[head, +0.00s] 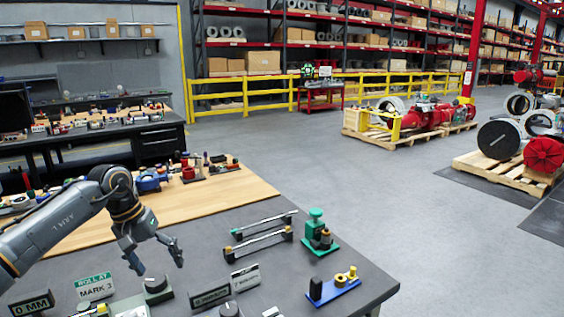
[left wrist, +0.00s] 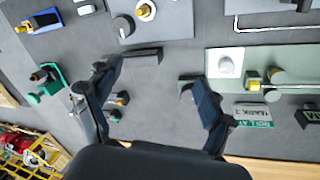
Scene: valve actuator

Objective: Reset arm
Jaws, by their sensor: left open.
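My left arm (head: 62,222) reaches in from the left in the head view. Its gripper (head: 158,266) is open and empty above the dark work table (head: 290,250), fingers pointing down. In the left wrist view the two fingers (left wrist: 155,76) are spread apart, with nothing between them but the table and small parts beyond. The gripper appears close to a "ROLL AT MARK 3" sign (head: 94,287) and a dark knob (head: 156,285), apart from both. My right gripper is not in view.
A green stand (head: 317,230), a blue block with yellow parts (head: 335,290) and two bars on mounts (head: 262,243) stand to the right. Small signs (head: 209,296) stand at the front. Wooden boards with parts lie behind. Open floor (head: 430,215) lies beyond.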

